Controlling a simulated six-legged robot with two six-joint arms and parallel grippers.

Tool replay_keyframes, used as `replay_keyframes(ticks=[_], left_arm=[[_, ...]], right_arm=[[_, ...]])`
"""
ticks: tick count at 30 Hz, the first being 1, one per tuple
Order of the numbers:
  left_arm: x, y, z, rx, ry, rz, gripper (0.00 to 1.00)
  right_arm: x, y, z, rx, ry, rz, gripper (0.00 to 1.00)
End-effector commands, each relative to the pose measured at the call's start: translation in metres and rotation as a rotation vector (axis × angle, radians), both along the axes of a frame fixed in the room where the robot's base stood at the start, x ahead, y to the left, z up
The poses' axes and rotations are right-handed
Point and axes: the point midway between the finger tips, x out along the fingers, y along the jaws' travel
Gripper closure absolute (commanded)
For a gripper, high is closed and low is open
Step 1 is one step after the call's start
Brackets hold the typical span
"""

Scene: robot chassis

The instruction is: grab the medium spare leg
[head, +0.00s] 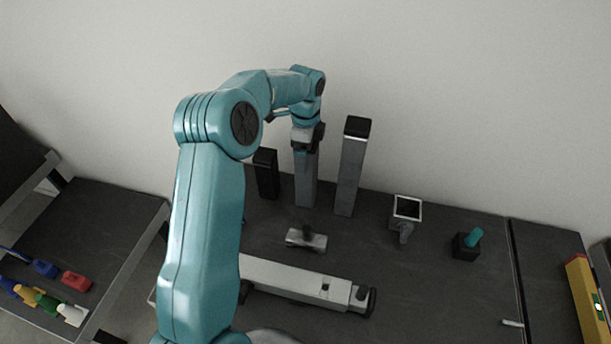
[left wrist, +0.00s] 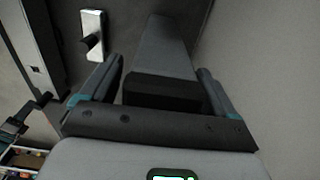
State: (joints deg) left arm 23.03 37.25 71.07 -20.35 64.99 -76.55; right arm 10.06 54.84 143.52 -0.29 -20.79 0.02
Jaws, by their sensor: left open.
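Three upright spare legs stand in a row at the back of the dark table in the head view. The medium spare leg (head: 305,182) is grey and stands in the middle, between a short black leg (head: 266,176) and a tall grey leg (head: 350,168) with a black top. My left gripper (head: 306,150) is right over the medium leg's top and hides it. In the left wrist view, the leg's grey body (left wrist: 165,48) and black end (left wrist: 162,92) lie between the open fingers of my left gripper (left wrist: 158,70), with gaps visible at the sides. My right gripper is not in view.
On the dark table (head: 450,290) lie a small grey part (head: 306,239), a long white leg-like part (head: 300,281), a square-topped grey part (head: 407,208) and a black block with a teal knob (head: 468,243). The wall is close behind the legs. Coloured items lie on the left surface.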

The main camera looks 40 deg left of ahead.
Motion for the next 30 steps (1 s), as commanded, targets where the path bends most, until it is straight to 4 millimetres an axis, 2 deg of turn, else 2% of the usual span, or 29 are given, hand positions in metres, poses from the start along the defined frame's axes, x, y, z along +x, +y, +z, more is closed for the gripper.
replay_keyframes(ticks=[3,9,14,15,17,18,30], left_arm=[[0.0005,-0.0002,-0.0082,-0.001,0.002,-0.001,0.11],[0.0005,0.0000,-0.0089,0.000,0.000,0.000,0.11],[0.0005,0.0001,-0.0086,0.000,0.000,0.000,0.63],[0.0004,0.0001,-0.0086,0.000,0.000,0.000,0.76],[0.0005,-0.0001,-0.0086,0.000,0.000,0.000,0.95],[0.0006,-0.0002,-0.0086,0.000,0.000,0.000,1.00],[0.0017,0.0006,-0.0011,0.003,-0.005,0.000,1.00]], right_arm=[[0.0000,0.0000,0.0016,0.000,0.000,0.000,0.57],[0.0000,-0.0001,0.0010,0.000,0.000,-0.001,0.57],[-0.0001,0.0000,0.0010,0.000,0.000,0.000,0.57],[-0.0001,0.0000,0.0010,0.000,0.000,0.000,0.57],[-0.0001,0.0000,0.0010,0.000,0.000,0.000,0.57],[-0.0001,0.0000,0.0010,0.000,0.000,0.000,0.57],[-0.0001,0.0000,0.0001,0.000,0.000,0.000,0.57]])
